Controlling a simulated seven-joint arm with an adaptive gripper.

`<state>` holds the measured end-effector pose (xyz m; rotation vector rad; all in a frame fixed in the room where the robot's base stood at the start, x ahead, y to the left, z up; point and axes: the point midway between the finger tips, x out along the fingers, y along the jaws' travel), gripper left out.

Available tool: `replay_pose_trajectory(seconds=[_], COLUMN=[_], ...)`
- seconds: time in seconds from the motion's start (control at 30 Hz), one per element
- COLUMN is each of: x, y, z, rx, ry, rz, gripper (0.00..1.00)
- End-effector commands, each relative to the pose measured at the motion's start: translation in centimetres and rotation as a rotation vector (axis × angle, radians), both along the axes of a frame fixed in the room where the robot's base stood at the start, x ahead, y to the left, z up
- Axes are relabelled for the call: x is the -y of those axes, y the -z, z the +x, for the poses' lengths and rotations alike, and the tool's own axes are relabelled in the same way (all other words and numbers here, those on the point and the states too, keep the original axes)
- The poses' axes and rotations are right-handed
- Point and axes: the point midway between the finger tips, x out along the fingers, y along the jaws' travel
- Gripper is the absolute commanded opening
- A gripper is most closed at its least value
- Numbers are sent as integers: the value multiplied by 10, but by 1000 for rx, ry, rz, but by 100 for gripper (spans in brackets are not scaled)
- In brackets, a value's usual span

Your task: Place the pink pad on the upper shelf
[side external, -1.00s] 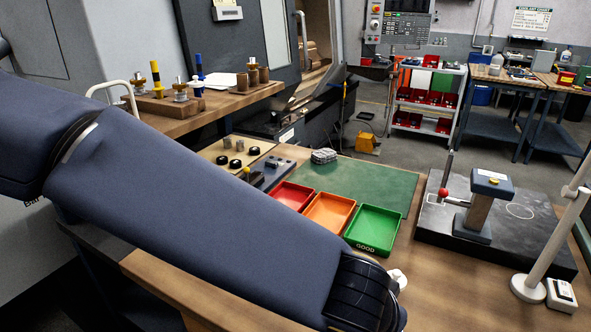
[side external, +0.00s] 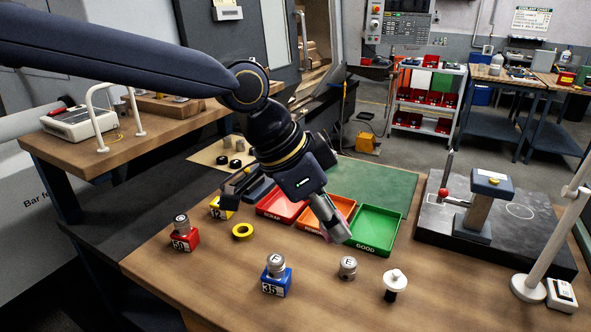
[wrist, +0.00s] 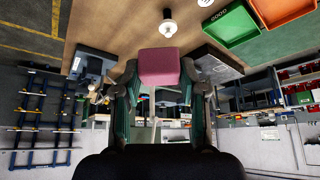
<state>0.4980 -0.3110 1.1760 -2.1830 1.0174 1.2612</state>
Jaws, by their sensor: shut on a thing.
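The pink pad (wrist: 159,66) is a block held between the two fingers of my gripper (wrist: 160,85) in the wrist view. In the side external view my gripper (side external: 337,230) points down and to the right near the front of the orange and green trays, and only a sliver of the pad shows beside the fingers. The pad seems clear of the bench, though the height is hard to judge. A raised wooden shelf (side external: 112,152) stands above the bench at the left, its front part bare.
The shelf carries a white device (side external: 78,122) and a white rail handle (side external: 97,93). Red (side external: 284,207) and green (side external: 376,228) trays lie by my gripper. Marked blocks, a yellow ring (side external: 242,231) and a white-topped plug (side external: 396,281) stand in front. A dark plate (side external: 535,240) is right.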

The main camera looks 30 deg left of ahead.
Motion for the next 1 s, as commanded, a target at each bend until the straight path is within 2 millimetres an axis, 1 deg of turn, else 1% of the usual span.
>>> replay_pose_trajectory(seconds=[0.03,0.07,0.1,0.17,0.2,0.27,0.3,0.37,0.4,0.43,0.47,0.5,0.57,0.6,0.67,0.7,0.77,0.8,0.9,1.0], x=[-23,-35,-52,-79,-98,-128,-149,-181,-203,-220,-237,-260,-295,-319,-354,-377,-410,-431,-475,-506], y=[-13,-21,-30,-44,-53,-66,-75,-86,-94,-100,-104,-111,-121,-126,-133,-138,-143,-144,-145,-142], z=[25,36,50,70,82,97,107,119,125,130,133,137,141,143,143,142,139,137,127,117], rx=[2,3,2,4,3,4,5,5,5,5,4,6,5,4,3,3,2,1,-2,-2], ry=[8,25,44,69,79,91,93,89,82,74,66,47,12,-17,-72,-114,-177,-216,-300,-360], rz=[-5,-4,-4,-2,-3,-1,0,1,1,1,2,3,4,5,5,5,5,6,5,5], gripper=[18,18,18,18,18,18,18,18,18,18,18,18,18,18,18,18,18,18,18,18])
